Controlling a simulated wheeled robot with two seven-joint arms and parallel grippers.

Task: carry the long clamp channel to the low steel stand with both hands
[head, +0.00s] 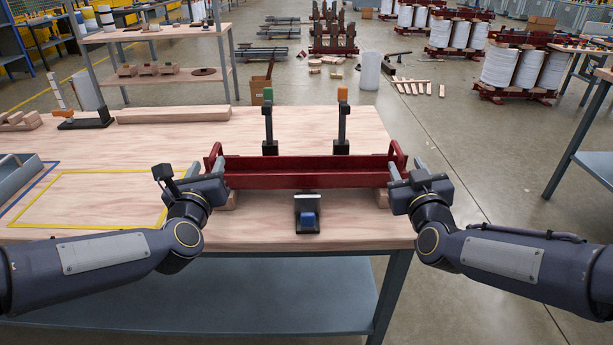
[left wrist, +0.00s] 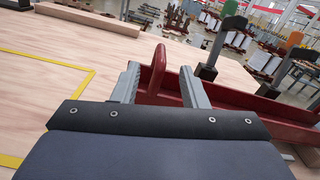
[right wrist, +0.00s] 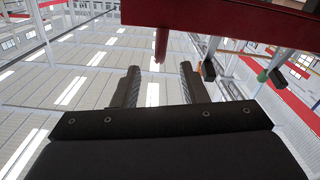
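The long red clamp channel (head: 300,172) lies across wooden blocks near the table's front edge, with an upright loop handle at each end. My left gripper (head: 219,170) is at its left end. In the left wrist view, its open fingers stand on either side of the left red handle (left wrist: 157,75), with gaps showing. My right gripper (head: 394,173) is at the right end. In the right wrist view its fingers (right wrist: 160,67) are apart, and the tip of a red handle (right wrist: 161,46) shows between and beyond them. I cannot clearly identify the low steel stand.
Two dark upright posts with green (head: 268,94) and orange (head: 342,95) tops stand behind the channel. A small black block with a blue top (head: 307,215) sits in front. A yellow taped rectangle (head: 90,172) at left is bare. Another table (head: 590,160) stands far right.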

